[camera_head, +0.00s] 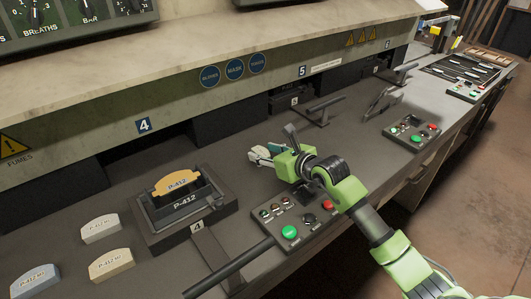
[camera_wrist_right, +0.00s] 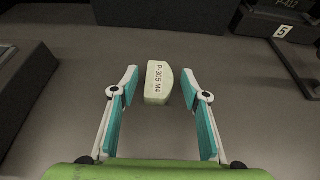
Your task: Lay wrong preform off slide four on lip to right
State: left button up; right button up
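A pale green-cream preform (camera_wrist_right: 158,85) marked P-305 M4 lies on the grey lip in the right wrist view. My right gripper (camera_wrist_right: 159,76) is open around it, with a gap between each finger and the preform. In the head view my right gripper (camera_head: 264,153) is low over the lip, right of slide four. The preform cannot be made out clearly there. Slide four (camera_head: 157,226) is a black tray marked P-412, with an orange P-412 preform (camera_head: 177,183) standing in it. My left gripper is not in view.
Several pale preforms, one of them here (camera_head: 100,228), lie on the lip left of slide four. A button panel (camera_head: 310,219) and the slide's black handle (camera_head: 230,268) are at the front edge. Slide five's handle (camera_head: 325,108) stands farther right. Bare lip surrounds the gripper.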

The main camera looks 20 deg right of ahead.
jog(key=shift+r, duration=0.1)
jog(key=b+v, duration=0.1)
jog(key=v, duration=1.1)
